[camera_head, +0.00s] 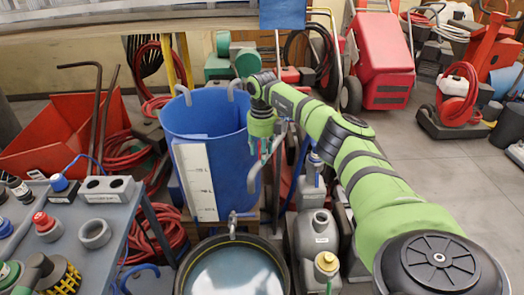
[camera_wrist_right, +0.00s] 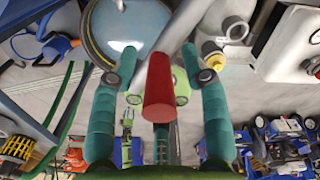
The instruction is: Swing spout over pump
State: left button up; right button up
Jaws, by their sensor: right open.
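A grey curved pipe (camera_head: 254,178), which looks like the spout, hangs at the right side of the blue tank (camera_head: 237,140). In the right wrist view a grey pipe (camera_wrist_right: 182,38) ends in a red cylindrical grip (camera_wrist_right: 158,90). My right gripper (camera_head: 266,149) points down beside the tank. In its wrist view the teal fingers (camera_wrist_right: 165,72) are spread on both sides of the red grip, apart from it. The fingers partly hide the pipe in the head view. I cannot tell which thing is the pump.
A round water-filled tub (camera_head: 235,270) stands in front, with a small tap (camera_head: 233,222) at its rim. Grey jugs (camera_head: 316,235) crowd its right. A grey bench (camera_head: 75,240) with fittings is at left. Open floor (camera_head: 440,165) lies at right.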

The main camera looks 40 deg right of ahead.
pick_arm(q)
jog(key=shift+w, duration=0.1)
pick_arm(e)
jog(key=shift+f, duration=0.15)
jog(key=c, duration=0.8)
grip_shut()
pick_arm(q)
jog(key=shift+w, duration=0.3)
jog(key=shift+r, duration=0.1)
pick_arm(e)
jog(key=shift+s, duration=0.15)
